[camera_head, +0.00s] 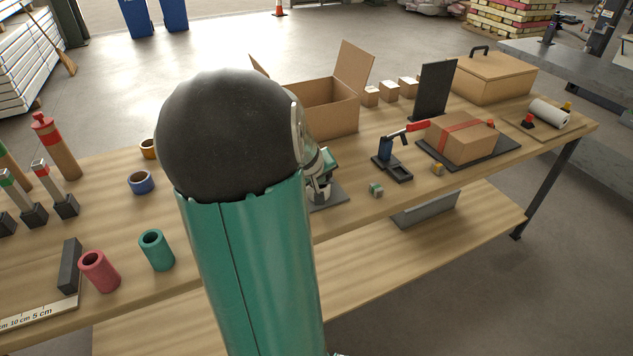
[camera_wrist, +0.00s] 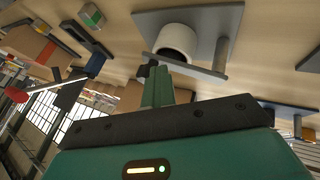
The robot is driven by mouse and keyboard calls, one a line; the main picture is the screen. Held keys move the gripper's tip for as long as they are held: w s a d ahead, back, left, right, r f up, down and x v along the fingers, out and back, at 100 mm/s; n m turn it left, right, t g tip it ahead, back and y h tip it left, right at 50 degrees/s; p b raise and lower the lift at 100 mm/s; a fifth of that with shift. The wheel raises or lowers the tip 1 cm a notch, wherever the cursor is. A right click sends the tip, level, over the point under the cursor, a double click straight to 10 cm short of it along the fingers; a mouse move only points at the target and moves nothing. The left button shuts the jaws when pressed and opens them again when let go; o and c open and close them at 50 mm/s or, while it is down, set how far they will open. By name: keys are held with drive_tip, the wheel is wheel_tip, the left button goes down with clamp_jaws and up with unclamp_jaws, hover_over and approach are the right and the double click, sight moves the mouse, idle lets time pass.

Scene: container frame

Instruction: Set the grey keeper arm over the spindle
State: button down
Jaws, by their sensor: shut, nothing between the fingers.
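In the wrist view, where the tabletop is at the top, a white roll (camera_wrist: 176,42) stands on a grey plate (camera_wrist: 150,22). A grey post (camera_wrist: 221,52) rises beside it. A grey bar, which looks like the keeper arm (camera_wrist: 200,74), runs from the post's free end across the roll's free end. The spindle is not visible. My gripper (camera_wrist: 158,72) is shut and empty, its fingertips close to the bar's dark far end; I cannot tell if they touch. In the head view my arm hides much of this, with the plate (camera_head: 335,197) showing.
An open cardboard box (camera_head: 332,108) stands behind the plate. Coloured tubes (camera_head: 156,250) are at left. The front strip of table right of my arm is mostly clear.

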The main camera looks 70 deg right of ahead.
drive_tip(key=d, duration=0.2)
drive_tip(key=shift+s+d, duration=0.3)
drive_tip(key=shift+d, duration=0.1)
drive_tip(key=shift+s+d, duration=0.1)
drive_tip(key=shift+d, duration=0.15)
drive_tip(key=shift+w, duration=0.35)
